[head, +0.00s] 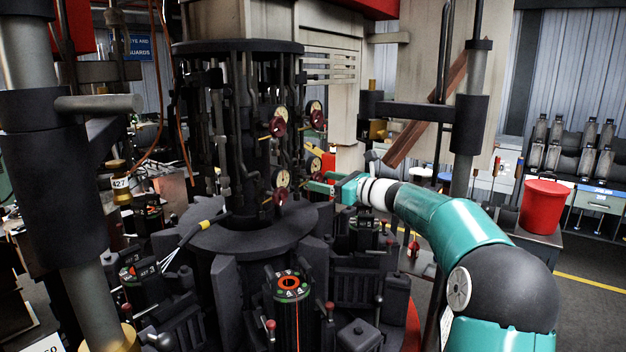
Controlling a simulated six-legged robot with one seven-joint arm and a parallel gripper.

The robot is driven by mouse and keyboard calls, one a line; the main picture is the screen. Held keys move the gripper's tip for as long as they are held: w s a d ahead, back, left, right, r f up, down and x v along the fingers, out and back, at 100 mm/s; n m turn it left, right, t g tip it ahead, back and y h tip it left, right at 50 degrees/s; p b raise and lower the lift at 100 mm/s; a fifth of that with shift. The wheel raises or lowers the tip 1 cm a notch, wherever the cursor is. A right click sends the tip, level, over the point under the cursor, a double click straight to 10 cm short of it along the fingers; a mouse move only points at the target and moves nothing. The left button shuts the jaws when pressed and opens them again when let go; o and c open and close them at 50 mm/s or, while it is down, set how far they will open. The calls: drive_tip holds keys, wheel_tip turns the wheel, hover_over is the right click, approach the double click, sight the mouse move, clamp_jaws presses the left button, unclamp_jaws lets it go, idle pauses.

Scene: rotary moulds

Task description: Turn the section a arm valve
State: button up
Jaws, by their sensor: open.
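My teal arm reaches in from the right. My gripper (314,183) is at the central column of the rotary machine, small in the head view. It is open, with its green fingers pointing left just right of a lower dark red valve knob (280,197). I cannot tell whether they touch anything. A round pale gauge (281,178) sits just above that knob. Two other dark red knobs, an upper left one (277,127) and an upper right one (318,119), sit higher with gauges beside them. No section label is readable, so I cannot tell which valve is section a.
Thick posts stand at the left (45,150) and right (470,120). Dark mould blocks, one marked 4 (288,284), and small red-tipped levers ring the column's base. A red bucket (544,206) stands at the right. Bare floor (590,300) shows at the lower right.

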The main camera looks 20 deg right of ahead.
sight(319, 179)
drive_tip(key=x, duration=0.4)
drive_tip(key=shift+w+a, duration=0.1)
drive_tip(key=c, duration=1)
